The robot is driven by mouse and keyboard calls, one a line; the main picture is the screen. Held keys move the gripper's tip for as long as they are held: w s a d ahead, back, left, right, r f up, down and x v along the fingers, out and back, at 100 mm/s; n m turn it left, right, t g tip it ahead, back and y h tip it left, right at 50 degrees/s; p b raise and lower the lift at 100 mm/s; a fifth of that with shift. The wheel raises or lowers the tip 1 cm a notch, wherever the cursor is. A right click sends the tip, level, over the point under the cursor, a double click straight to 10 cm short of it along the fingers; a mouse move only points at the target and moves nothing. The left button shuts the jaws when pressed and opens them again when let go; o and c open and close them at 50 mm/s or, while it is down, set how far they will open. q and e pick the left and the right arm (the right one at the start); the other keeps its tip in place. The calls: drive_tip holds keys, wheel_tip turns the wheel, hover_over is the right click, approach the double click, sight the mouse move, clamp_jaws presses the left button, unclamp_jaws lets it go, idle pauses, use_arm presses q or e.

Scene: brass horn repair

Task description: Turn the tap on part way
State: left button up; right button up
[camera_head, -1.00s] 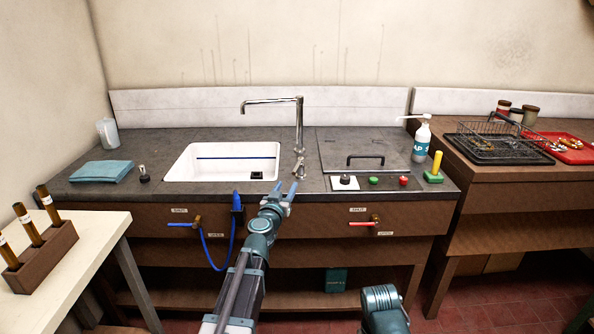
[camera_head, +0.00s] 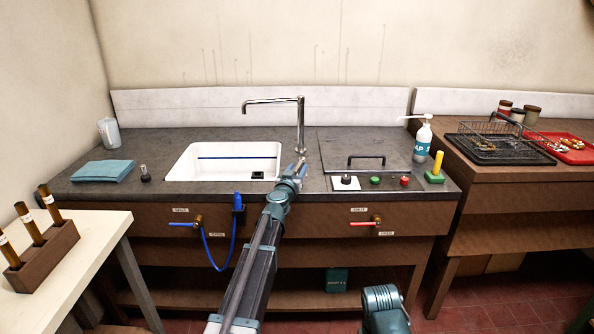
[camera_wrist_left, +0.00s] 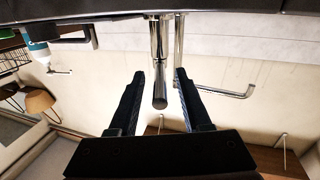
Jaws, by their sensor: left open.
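The chrome tap (camera_head: 300,125) stands behind the sink's right end, its spout reaching left over the white sink (camera_head: 185,165). My left gripper (camera_head: 298,168) is at the counter just right of the sink, over the tap's short lever, which it mostly hides in the head view. In the left wrist view, which looks upside down, my left gripper (camera_wrist_left: 157,85) is open. The chrome lever (camera_wrist_left: 158,60) shows between its two fingers, apart from both as far as I can see. The tap spout (camera_wrist_left: 215,91) shows beyond the right finger. My right gripper is out of view.
Right of the tap are a lidded panel with a black handle (camera_head: 366,157), a control strip with buttons (camera_head: 375,181) and a soap bottle (camera_head: 422,142). Blue (camera_head: 183,224) and red (camera_head: 362,224) valve levers sit on the cabinet front. A blue cloth (camera_head: 102,171) lies left.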

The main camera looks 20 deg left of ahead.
use_arm(q)
clamp_jaws()
idle(1.3)
